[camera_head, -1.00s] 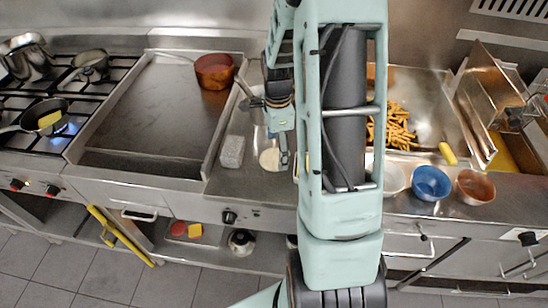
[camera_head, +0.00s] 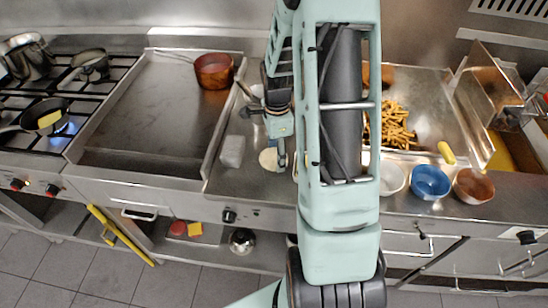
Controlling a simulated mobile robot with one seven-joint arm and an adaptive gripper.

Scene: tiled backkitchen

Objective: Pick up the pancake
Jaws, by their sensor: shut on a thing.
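The pancake (camera_head: 268,159) is a pale, round, flat disc on the steel counter just right of the griddle, in the middle of the head view. My gripper (camera_head: 281,160) reaches down at its right edge. The fingers look closed at that edge, and part of the pancake's right side is hidden behind them. I cannot tell whether the pancake is clear of the counter.
A grey block (camera_head: 232,151) lies left of the pancake. The flat griddle (camera_head: 150,110) holds a copper pot (camera_head: 214,71) at its back right. Fries (camera_head: 397,125), a blue bowl (camera_head: 430,182) and a brown bowl (camera_head: 473,186) are to the right. A lit burner heats a pan (camera_head: 44,117) at far left.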

